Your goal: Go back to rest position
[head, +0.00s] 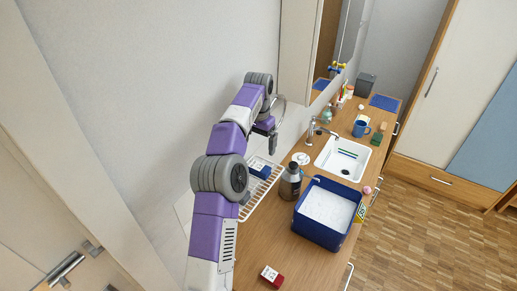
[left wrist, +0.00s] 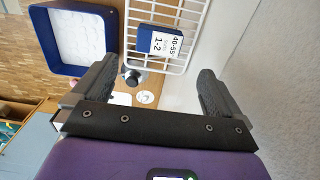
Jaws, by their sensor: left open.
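My left arm comes up from the bottom left in the head view and bends over at the top. Its gripper (head: 268,138) hangs near the wall, above the white wire rack (head: 250,207). In the left wrist view the two fingers of the left gripper (left wrist: 157,66) stand wide apart with nothing between them. A small blue and white box (left wrist: 158,40) marked 40-55 lies on the rack beyond the fingers. It also shows in the head view (head: 260,171), beside my arm. My right gripper is in neither view.
A blue bin (head: 318,233) with a white inside stands on the wooden counter (head: 305,262). A dark bottle (head: 290,182) is beside it. A red and white box (head: 271,276) lies at the front. Behind are a sink (head: 342,160) and a blue mug (head: 361,127). The wooden floor (head: 440,235) at right is clear.

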